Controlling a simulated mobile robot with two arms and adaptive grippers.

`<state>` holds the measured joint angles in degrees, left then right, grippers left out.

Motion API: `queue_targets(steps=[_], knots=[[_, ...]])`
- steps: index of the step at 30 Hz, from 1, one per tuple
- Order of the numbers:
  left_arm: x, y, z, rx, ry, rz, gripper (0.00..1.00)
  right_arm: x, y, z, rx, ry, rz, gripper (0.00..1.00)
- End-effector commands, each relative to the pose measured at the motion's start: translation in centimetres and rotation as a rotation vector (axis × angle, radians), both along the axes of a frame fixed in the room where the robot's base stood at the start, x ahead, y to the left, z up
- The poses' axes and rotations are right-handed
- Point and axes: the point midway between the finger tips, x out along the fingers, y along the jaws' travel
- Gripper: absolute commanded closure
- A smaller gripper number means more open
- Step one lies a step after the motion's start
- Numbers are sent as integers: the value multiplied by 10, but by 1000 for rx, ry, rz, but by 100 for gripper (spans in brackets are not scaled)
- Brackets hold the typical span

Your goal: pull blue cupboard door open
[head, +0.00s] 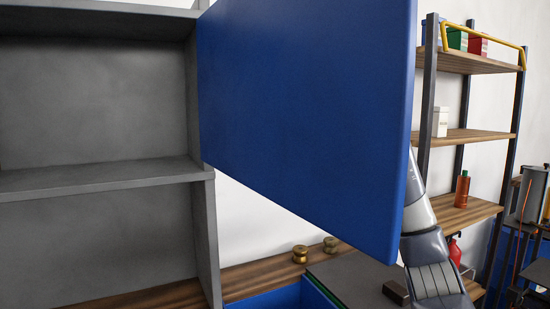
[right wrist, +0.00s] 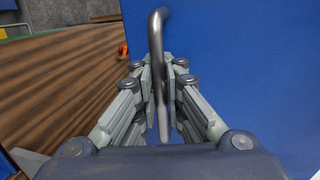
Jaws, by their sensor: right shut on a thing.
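The blue cupboard door (head: 305,115) stands swung open from the right side of the grey cupboard (head: 95,95), whose shelves show empty. In the right wrist view the blue door panel (right wrist: 250,70) fills the right side, with a curved grey metal handle (right wrist: 157,30) on it. My right gripper (right wrist: 162,85) is shut on the handle, with its fingers on both sides of the bar. In the head view the door hides my right gripper, and only part of my right arm shows beyond the door's edge. My left gripper is in neither view.
A wooden worktop (head: 265,272) runs below the cupboard, with two small brass-coloured pieces (head: 300,254) on it. A shelf rack (head: 468,137) with bottles and boxes stands at the right. A blue open box (head: 275,299) sits below the door.

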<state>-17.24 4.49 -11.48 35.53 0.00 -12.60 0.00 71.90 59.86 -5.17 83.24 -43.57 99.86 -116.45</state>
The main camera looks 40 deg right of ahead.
Motion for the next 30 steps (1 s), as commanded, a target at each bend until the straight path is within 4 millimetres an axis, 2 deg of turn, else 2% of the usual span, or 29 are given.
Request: queue_targets(steps=[14, 15, 17, 18, 30], knots=[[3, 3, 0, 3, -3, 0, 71, -1, -1, 1, 3, 1, 2, 100], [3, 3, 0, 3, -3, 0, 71, -1, -1, 1, 3, 1, 2, 86], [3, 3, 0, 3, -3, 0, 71, -1, -1, 1, 3, 1, 2, 72], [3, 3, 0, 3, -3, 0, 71, -1, -1, 1, 3, 1, 2, 70], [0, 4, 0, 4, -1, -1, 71, -1, -5, 2, 3, -1, 2, 70]])
